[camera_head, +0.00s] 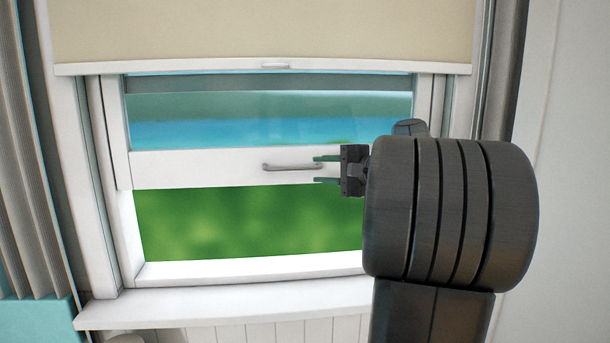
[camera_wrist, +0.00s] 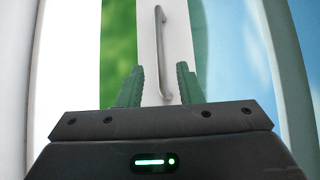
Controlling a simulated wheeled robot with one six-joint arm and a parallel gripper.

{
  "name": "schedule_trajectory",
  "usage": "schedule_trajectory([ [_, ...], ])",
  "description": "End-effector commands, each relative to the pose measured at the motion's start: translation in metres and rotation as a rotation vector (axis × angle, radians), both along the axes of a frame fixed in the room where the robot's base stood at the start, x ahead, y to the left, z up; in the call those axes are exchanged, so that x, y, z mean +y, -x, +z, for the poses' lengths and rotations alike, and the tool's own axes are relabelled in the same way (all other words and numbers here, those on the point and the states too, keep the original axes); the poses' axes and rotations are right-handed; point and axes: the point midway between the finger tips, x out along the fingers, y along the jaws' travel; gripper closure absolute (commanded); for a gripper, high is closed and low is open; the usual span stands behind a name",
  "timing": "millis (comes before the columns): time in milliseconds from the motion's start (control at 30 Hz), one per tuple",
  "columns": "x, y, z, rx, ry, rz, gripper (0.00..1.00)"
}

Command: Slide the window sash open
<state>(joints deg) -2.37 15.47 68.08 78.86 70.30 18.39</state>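The window sash (camera_head: 210,168) is a white rail with glass above it. It stands raised, with an open gap showing green below it, above the sill. A grey bar handle (camera_head: 290,167) runs level along the rail. My gripper (camera_head: 316,170) is open at the handle's right end, with one green finger above the bar's line and one below. In the wrist view, the handle (camera_wrist: 160,40) extends away beyond the fingertips of my gripper (camera_wrist: 160,68), its near end between them with space on both sides. I cannot tell whether the fingers touch the rail.
A beige blind (camera_head: 260,30) hangs over the window's top, its bottom bar above the sash. The white sill (camera_head: 230,305) juts out below. A grey curtain (camera_head: 25,170) hangs at left. My arm hides the window's lower right.

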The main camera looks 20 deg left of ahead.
Motion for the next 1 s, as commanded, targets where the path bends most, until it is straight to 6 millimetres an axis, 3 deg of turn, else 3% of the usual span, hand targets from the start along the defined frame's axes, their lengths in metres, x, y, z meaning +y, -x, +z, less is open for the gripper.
schedule_trajectory([
  [200, -0.036, 0.011, 0.005, -0.002, 0.000, -0.003, 0.68],
  [400, -0.048, 0.016, 0.008, -0.001, 0.000, -0.001, 0.68],
  [800, -0.048, 0.016, 0.008, -0.001, 0.000, 0.001, 0.68],
  [1000, -0.029, 0.010, 0.006, 0.002, 0.000, 0.004, 0.68],
])
